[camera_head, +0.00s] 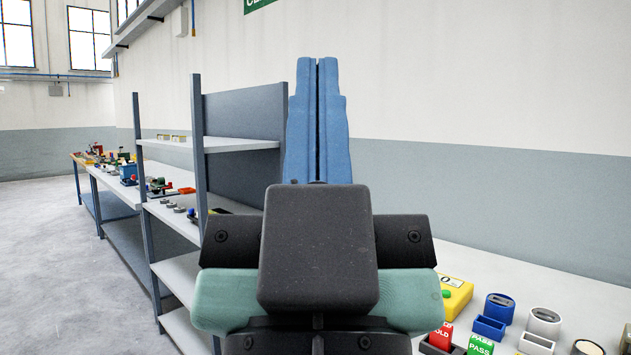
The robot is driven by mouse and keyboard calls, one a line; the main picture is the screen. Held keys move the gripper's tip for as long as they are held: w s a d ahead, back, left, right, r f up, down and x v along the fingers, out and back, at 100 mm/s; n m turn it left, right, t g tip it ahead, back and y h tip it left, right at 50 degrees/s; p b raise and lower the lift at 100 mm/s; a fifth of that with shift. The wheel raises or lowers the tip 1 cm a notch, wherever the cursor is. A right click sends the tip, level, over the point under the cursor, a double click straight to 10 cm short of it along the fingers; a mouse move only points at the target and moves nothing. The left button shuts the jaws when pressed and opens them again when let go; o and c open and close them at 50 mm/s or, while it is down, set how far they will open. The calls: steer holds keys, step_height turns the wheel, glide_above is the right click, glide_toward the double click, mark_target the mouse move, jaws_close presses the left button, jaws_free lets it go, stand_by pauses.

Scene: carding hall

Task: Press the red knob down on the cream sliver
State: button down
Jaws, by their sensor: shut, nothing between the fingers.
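My gripper (317,62) points up in the middle of the head view, with its two blue fingers together and nothing between them. Its dark body and my arm hide part of the near bench. I cannot make out a red knob on a cream sliver for certain. Small red parts show among the items on the far benches, too small to tell apart. My gripper is apart from all of the bench items.
The near bench (545,272) at right holds a yellow box (456,295), a blue cup (499,307), a white cup (544,321), a red HOLD block (441,336) and a green PASS block (480,346). A grey shelf rack (240,105) stands left of my gripper. Floor (50,250) at left is clear.

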step_height(320, 180, up, 18)
steer(key=p, duration=1.5)
steer(key=shift+r+p, duration=0.15)
steer(key=shift+p, duration=0.2)
